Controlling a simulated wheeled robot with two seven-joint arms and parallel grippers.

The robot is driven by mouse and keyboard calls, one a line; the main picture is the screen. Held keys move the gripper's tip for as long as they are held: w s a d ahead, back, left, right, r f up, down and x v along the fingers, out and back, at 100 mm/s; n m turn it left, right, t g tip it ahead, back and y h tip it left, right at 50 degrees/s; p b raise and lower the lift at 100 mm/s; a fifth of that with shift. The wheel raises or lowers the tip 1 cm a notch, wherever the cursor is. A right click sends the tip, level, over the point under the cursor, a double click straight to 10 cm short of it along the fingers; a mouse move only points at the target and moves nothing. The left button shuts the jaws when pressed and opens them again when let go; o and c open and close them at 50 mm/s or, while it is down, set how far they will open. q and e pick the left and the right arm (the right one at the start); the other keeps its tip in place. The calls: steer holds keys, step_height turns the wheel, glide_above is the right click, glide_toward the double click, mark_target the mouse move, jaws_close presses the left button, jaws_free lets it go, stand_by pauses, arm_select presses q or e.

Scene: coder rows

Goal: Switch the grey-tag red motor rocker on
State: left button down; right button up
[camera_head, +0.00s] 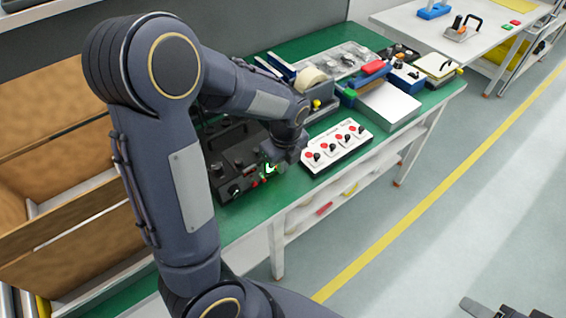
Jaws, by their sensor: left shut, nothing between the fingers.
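A black control box (228,172) stands on the green bench top, with knobs and small coloured parts on its face. A small red part (255,184) shows low on its front right, next to a bright green part. I cannot make out a grey tag or a rocker's position at this size. My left gripper (270,160) is shut and empty at the right end of the box, close to the green part. It hides some of the box there, and I cannot tell if it touches. At the bottom right edge, a dark part of my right gripper (490,309) shows, cut off.
A white panel (337,147) with red buttons and black knobs lies right of the box. A tape roll, bins and a white box (390,105) stand farther back on the green bench (238,228). Cardboard boxes (50,120) are at left.

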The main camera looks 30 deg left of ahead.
arm_select(q)
steer(key=shift+r, duration=0.1)
arm_select(e)
steer(key=shift+r, duration=0.1)
arm_select(q)
steer(key=shift+r+p, duration=0.7)
steer(key=shift+p, duration=0.1)
arm_select(e)
steer(key=shift+r, duration=0.65)
